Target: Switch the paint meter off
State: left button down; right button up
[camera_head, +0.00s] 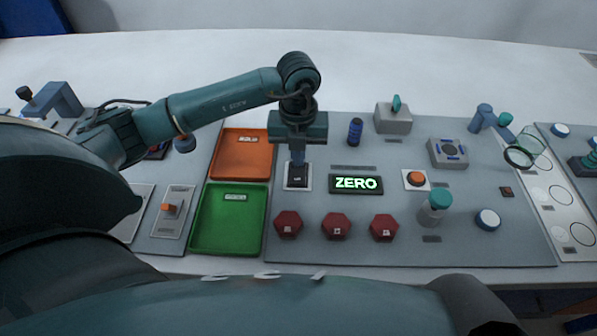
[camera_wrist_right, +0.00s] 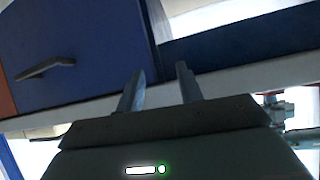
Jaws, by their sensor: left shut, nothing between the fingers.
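A display (camera_head: 356,184) on the grey panel is lit and reads "ZERO" in green-white letters. Left of it is a small dark rocker switch (camera_head: 298,177) on a pale plate. My left gripper (camera_head: 297,160) points straight down with its shut fingers right over the far part of the switch; whether they touch it I cannot tell. The fingers hide part of the switch, so its position is unclear. My right gripper (camera_wrist_right: 160,88) shows in the right wrist view with its two fingers apart and nothing between them, away from the panel.
An orange tray (camera_head: 241,174) and a green tray (camera_head: 204,238) lie left of the switch. Red hexagonal pieces (camera_head: 336,226) sit in front of the display. An orange button (camera_head: 416,179), a teal-capped bottle (camera_head: 434,208) and a blue cylinder (camera_head: 355,132) stand nearby. A blue cabinet (camera_wrist_right: 80,50) shows in the right wrist view.

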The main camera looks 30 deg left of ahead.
pick_arm(q)
jog(key=shift+f, duration=0.4)
jog(key=shift+r+p, duration=2.35)
jog(key=shift+r, duration=1.25)
jog(key=shift+f, duration=0.1)
